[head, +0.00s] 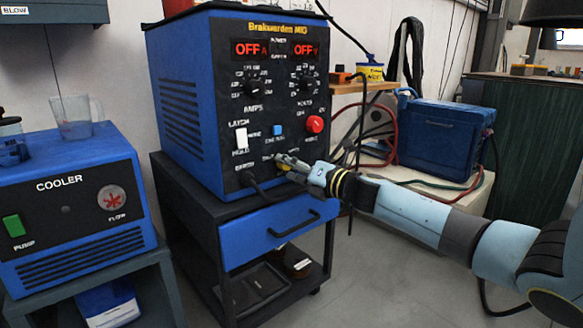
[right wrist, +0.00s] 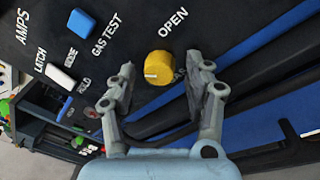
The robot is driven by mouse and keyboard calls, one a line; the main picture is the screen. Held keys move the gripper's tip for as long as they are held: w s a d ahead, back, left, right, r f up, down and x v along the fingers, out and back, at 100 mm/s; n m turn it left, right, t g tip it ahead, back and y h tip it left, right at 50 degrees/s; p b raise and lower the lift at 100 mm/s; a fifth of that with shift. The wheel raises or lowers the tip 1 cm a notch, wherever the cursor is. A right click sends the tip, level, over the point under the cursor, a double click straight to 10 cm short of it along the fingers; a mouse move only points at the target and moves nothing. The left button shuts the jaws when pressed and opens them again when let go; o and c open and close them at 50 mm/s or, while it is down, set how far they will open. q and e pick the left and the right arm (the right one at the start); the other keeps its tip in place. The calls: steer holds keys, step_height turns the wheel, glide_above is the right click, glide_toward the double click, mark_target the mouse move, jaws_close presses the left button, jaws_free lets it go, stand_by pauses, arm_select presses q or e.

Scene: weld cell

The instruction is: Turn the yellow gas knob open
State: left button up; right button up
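The yellow gas knob (right wrist: 158,67) is on the dark front panel in the right wrist view, with a white mark on its left side. The word OPEN is printed above and to its right. My right gripper (right wrist: 162,64) is open, one finger on each side of the knob; I cannot tell whether either finger touches it. In the head view my right gripper (head: 284,161) is at the lower part of the blue welder's (head: 183,105) panel and hides most or all of the knob. My left gripper is not in view.
A white latch switch (head: 241,140), a blue gas test button (head: 278,130) and a red button (head: 314,124) are on the panel near my gripper. A cable (head: 256,188) plugs in below. A blue cooler (head: 75,210) stands left; a blue box (head: 440,138) stands right.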

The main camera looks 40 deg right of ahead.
jaws_close()
